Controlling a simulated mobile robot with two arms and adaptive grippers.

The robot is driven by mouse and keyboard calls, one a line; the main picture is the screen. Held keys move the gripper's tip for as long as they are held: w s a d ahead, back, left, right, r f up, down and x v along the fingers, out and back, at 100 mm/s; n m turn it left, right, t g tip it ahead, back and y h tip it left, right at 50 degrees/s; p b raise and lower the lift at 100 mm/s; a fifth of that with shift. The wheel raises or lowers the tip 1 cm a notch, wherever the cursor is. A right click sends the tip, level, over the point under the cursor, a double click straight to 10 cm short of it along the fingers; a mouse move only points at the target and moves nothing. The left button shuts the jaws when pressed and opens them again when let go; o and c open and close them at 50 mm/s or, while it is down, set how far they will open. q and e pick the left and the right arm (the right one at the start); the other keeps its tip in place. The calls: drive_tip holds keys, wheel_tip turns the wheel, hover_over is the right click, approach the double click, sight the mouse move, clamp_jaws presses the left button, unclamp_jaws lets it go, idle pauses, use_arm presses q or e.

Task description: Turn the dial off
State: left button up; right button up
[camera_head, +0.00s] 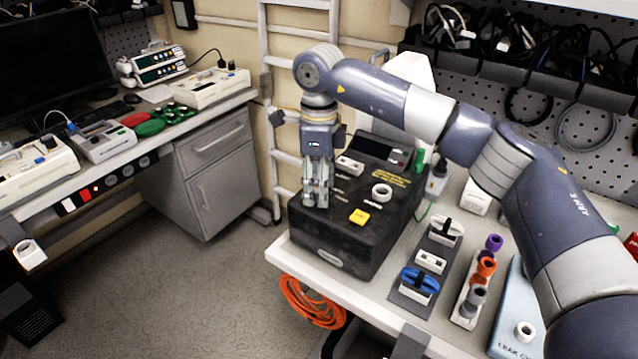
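A black box-shaped device (330,245) stands on the white bench at centre. Its top carries a round white dial-like knob (381,192), a yellow button (359,217), a white rocker-like switch (349,166) and a dark display (380,150). My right gripper (316,203) points down over the left part of this top, left of the knob and apart from it. Its fingers look close together, but the gap between them is unclear. What lies directly behind the fingertips is hidden, and I cannot tell whether they touch the top. My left gripper is not in view.
A dark strip with connectors (407,300) and a rack of coloured cylinders (461,310) stand right of the device. Orange tubing (312,303) hangs below the bench's front edge. A ladder-like frame (283,157) is behind. Another bench (200,112) with instruments is at left, with open floor between.

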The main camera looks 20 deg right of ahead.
wheel_tip(320, 180, up, 12)
idle(0.7)
idle(0.4)
